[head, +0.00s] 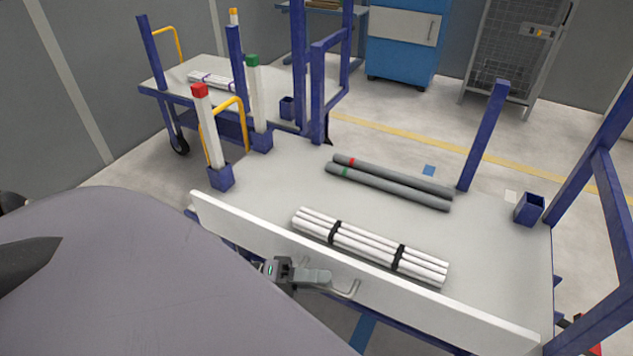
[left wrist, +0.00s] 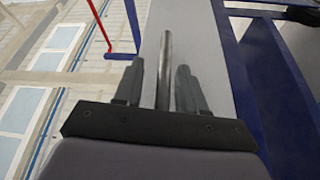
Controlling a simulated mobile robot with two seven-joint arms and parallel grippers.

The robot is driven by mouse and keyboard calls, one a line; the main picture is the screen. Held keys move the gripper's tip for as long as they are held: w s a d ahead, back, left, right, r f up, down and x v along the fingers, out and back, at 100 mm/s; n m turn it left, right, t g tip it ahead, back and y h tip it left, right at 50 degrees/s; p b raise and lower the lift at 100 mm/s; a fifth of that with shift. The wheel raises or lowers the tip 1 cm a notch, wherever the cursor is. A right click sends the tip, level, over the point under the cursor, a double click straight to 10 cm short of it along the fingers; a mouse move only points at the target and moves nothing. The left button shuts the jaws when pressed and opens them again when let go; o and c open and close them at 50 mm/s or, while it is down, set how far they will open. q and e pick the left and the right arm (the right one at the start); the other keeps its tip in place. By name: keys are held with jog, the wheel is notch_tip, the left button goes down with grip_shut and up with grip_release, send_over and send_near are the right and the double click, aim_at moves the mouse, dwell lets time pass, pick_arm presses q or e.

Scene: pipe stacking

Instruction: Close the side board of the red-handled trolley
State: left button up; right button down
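The white side board (head: 400,293) runs along the near edge of the trolley (head: 265,190). It looks roughly upright; I cannot tell whether it is fully against the frame. A small grey bar handle (head: 347,291) is on its outer face. My left gripper (head: 322,278) is at this handle, outside the board. In the left wrist view the gripper (left wrist: 160,78) has its fingers apart, with the grey handle bar (left wrist: 164,55) between them and gaps on both sides. The trolley's red handle (left wrist: 106,35) shows at the upper left there. My right gripper is not in view.
A strapped white pipe bundle (head: 370,245) and two grey pipes (head: 390,185) lie on the deck. Posts with red (head: 200,90) and green (head: 252,60) caps stand at the left end. A second trolley (head: 165,85) and blue cabinet (head: 405,40) stand behind.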

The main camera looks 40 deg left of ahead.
pick_arm(q)
jog(key=shift+s+f, duration=0.1)
jog(key=shift+s, duration=0.05)
jog(key=shift+s+a, duration=0.1)
jog(key=v, duration=0.6)
jog(key=shift+s+a, duration=0.2)
jog(key=shift+a, duration=0.2)
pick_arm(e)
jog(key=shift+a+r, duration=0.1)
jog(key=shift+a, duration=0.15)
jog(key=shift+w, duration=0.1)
